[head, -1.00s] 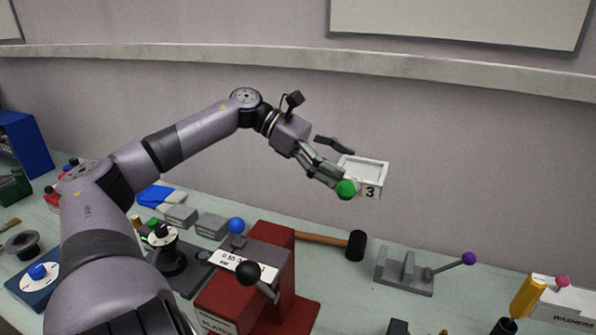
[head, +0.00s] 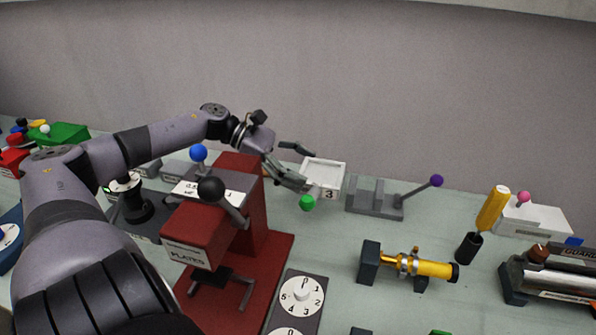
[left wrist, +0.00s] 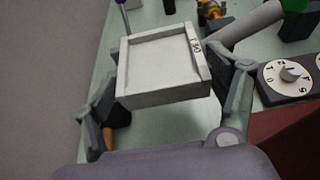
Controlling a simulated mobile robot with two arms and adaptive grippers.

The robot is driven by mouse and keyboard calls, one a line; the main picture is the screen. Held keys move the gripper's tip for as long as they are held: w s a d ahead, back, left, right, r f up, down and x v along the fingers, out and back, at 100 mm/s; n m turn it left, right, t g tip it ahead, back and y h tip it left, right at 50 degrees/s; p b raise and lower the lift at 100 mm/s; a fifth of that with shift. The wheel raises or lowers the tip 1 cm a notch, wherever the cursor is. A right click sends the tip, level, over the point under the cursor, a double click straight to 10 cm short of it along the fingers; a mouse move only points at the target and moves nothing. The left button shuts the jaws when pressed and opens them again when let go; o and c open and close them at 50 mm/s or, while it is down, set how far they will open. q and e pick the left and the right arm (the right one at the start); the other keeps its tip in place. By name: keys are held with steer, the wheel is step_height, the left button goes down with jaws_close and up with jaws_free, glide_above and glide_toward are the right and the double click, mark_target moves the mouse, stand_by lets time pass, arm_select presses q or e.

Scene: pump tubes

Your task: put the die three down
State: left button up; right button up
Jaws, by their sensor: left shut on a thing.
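The die three (head: 326,173) is a white, shallow, tray-like block with a "3" on its front and a green ball (head: 307,203) at its lower left. My left gripper (head: 300,168) is shut on it and holds it in the air over the back of the bench. In the left wrist view the die (left wrist: 160,68) sits between the two fingers (left wrist: 165,100), its hollow face towards the camera. The green ball is partly seen at the top right there. My right gripper is not in view.
A red press (head: 265,222) with black and blue knobs stands left of the die. A grey stand (head: 374,197) with a purple-knobbed lever is just right of it. A yellow cylinder (head: 430,268) and a dial panel (head: 301,293) lie nearer. Some bench between them is bare.

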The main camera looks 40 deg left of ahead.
mark_target(301, 216)
arm_select(q)
step_height(301, 216, down, 12)
steer(key=shift+r+p, duration=0.1)
steer(key=shift+p, duration=0.2)
steer(key=shift+d, duration=0.1)
steer(key=o, duration=1.9)
steer(key=shift+o, duration=0.2)
